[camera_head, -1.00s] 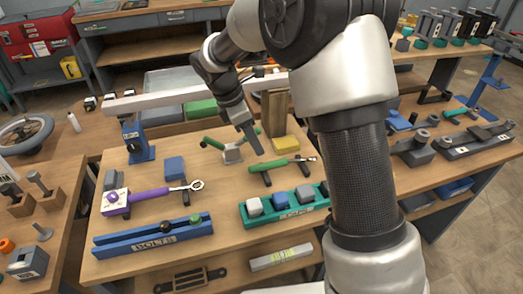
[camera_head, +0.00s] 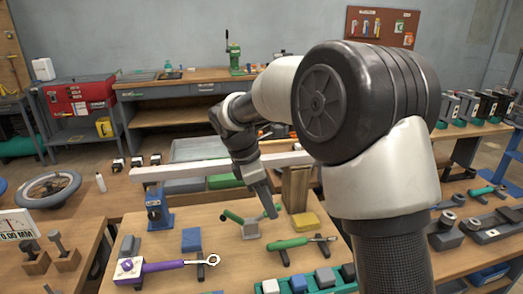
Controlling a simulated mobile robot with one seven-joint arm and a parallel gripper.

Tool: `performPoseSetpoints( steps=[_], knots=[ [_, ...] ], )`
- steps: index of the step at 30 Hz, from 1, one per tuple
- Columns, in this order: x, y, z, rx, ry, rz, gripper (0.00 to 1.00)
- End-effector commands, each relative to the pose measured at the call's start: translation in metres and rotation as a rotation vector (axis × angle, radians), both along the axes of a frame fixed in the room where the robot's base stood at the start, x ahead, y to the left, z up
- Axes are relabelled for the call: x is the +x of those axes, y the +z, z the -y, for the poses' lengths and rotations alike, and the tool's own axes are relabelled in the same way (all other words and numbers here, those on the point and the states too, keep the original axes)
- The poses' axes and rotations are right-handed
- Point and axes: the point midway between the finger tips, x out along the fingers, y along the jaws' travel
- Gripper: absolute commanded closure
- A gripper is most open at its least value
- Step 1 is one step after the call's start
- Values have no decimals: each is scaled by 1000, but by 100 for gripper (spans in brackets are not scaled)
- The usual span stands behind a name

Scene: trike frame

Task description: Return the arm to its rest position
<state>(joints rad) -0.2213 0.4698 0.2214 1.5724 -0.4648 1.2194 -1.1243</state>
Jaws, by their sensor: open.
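My arm rises at the right of the head view and bends over to the left. My upper arm hides part of the bench's right side.
A long pale beam (camera_head: 215,168) on a blue stand (camera_head: 158,208) lies behind my gripper, with a wooden post (camera_head: 296,188) to its right.

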Motion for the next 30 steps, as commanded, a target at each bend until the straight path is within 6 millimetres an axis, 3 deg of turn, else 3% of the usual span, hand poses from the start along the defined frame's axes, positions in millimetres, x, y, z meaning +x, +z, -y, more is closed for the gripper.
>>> performPoseSetpoints(
  steps=[5,12,18,30],
  knots=[
    [-34,46,30,69,-229,125,59],
    [-120,99,79,266,-747,354,59],
    [-184,109,103,452,-1139,489,59],
    [-253,95,114,734,-1617,596,59]
  ],
)
